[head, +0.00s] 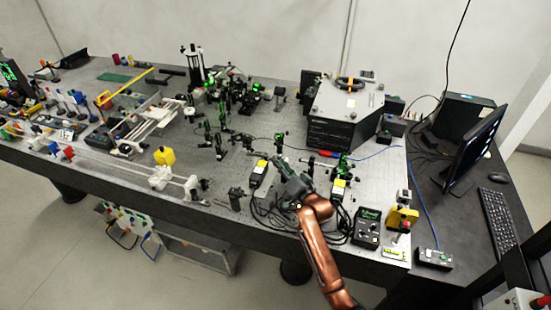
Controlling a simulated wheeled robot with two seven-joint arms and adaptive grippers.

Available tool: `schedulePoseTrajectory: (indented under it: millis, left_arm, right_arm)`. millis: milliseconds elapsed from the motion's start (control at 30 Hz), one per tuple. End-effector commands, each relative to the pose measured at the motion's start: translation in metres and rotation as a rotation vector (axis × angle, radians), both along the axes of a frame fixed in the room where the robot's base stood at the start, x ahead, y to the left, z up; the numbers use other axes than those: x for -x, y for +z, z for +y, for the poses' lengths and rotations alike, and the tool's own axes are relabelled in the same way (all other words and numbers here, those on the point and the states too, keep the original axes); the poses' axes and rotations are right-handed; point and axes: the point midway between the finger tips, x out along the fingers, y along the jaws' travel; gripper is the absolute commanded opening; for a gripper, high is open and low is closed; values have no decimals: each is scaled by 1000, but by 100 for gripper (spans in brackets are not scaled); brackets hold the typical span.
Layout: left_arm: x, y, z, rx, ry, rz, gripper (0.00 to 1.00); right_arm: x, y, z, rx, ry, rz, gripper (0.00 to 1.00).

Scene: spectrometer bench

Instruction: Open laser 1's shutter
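Two black boxes with yellow-and-white labels, which look like laser heads, stand near the front edge of the optical bench: a left one (258,173) and a right one (338,190). I cannot read which is laser 1, and no shutter can be made out. My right gripper (278,164) reaches over the bench from the front, between the two boxes and closer to the left one. Its fingers are too small and dark to tell open from shut. Contact with the left box cannot be judged. My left gripper is out of view.
Black cables (268,215) loop on the bench around my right arm. Several optic mounts stand behind and left of the gripper. A large dark instrument (345,115) stands behind.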

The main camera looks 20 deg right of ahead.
Motion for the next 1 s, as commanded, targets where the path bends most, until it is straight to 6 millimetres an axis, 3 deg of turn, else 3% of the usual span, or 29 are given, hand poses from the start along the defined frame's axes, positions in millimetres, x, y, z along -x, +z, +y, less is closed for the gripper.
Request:
schedulePoseTrajectory:
  millis: [200, 400, 567, 1000]
  left_arm:
    - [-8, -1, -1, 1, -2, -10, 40]
    - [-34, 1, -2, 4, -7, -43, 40]
    - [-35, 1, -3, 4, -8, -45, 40]
    - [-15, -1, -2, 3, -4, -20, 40]
  right_arm:
    - [-26, 0, 7, 0, 1, 1, 27]
    - [-32, 0, 9, 0, 2, 1, 27]
    - [-31, 0, 9, 0, 2, 1, 27]
    - [-31, 0, 9, 0, 2, 1, 0]
